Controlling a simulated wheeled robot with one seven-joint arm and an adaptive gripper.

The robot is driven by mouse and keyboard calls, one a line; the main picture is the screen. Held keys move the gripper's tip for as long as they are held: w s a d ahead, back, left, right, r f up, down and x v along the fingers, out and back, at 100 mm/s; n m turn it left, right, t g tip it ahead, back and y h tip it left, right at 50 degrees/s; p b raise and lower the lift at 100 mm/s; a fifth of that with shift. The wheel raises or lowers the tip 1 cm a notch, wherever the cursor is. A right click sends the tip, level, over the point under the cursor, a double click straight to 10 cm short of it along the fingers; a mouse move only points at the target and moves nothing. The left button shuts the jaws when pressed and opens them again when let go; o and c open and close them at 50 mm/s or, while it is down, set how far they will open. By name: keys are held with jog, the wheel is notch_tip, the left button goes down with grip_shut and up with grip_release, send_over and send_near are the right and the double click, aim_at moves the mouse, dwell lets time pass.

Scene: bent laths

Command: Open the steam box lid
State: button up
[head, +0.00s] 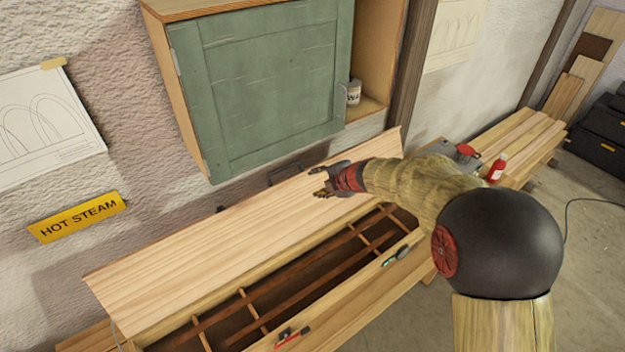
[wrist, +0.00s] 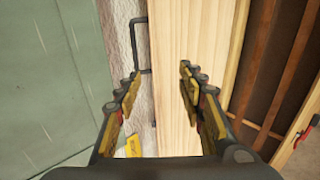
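The steam box lid (head: 235,235), a long pale plank, is raised and tilted back toward the wall. The steam box (head: 300,290) below shows its dark inside with brown slats. A dark bar handle (head: 285,172) sticks out past the lid's far edge; it also shows in the wrist view (wrist: 137,45). My gripper (head: 318,185) is at the lid's upper part, near the handle. In the wrist view my gripper (wrist: 160,82) has its fingers spread, with the lid (wrist: 185,60) behind them. The handle is beyond the fingertips. Whether the fingers touch the lid cannot be told.
A green cabinet (head: 270,85) hangs on the wall close above the lid. A red-handled tool (head: 291,336) and a green tool (head: 396,255) lie on the box's front ledge. A red bottle (head: 497,167) stands at right. Floor at right is mostly clear.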

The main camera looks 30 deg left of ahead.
jog(key=s+d+r, duration=0.1)
jog(key=s+d, duration=0.2)
jog(key=d, duration=0.5)
jog(key=shift+s+b, duration=0.15)
jog(key=shift+b, duration=0.25)
jog(key=shift+r, duration=0.1)
